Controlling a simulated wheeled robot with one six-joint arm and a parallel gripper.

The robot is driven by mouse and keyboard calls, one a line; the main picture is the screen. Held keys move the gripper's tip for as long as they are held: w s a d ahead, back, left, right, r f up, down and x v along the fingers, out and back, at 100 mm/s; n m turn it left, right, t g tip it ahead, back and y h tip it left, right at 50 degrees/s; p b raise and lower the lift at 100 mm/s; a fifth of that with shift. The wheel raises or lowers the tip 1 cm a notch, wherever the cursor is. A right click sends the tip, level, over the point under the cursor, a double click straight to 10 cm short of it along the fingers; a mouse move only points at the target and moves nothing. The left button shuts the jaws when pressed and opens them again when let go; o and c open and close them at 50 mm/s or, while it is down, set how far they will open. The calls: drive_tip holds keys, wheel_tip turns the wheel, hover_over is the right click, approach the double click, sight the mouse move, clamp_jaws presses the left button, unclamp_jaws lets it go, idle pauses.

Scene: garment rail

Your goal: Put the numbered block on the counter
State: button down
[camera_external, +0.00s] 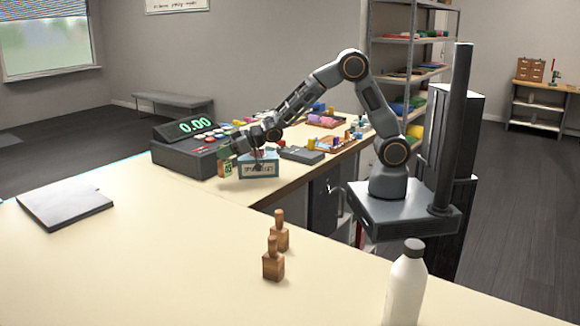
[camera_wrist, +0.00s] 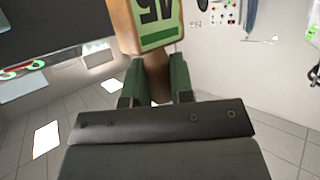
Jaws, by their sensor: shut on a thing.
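The numbered block (camera_external: 226,169) is a wooden block with a green number label, at the counter's far side next to the cash register. In the wrist view the block (camera_wrist: 155,22) shows a green plate with dark digits, partly cut off by the top edge. My gripper (camera_wrist: 157,82) is shut on its narrow wooden neck. In the external view my gripper (camera_external: 229,152) reaches left and down to the block. The pale counter (camera_external: 150,240) lies in front. I cannot tell whether the block touches a surface.
The dark register (camera_external: 180,158) shows 0.00 and stands close left of the block. A blue-framed sign (camera_external: 258,168) is close right. Two wooden knobbed blocks (camera_external: 273,262), a white bottle (camera_external: 406,285) and a grey flat pad (camera_external: 65,203) stand or lie on the counter. The counter's middle is clear.

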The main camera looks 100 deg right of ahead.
sight(219, 165)
drive_tip(key=shift+w+f, duration=0.35)
drive_tip(key=shift+f, duration=0.1)
drive_tip(key=shift+d+f, duration=0.1)
drive_tip(key=shift+f, duration=1.45)
drive_tip(key=shift+f, duration=0.2)
drive_tip(key=c, duration=1)
unclamp_jaws()
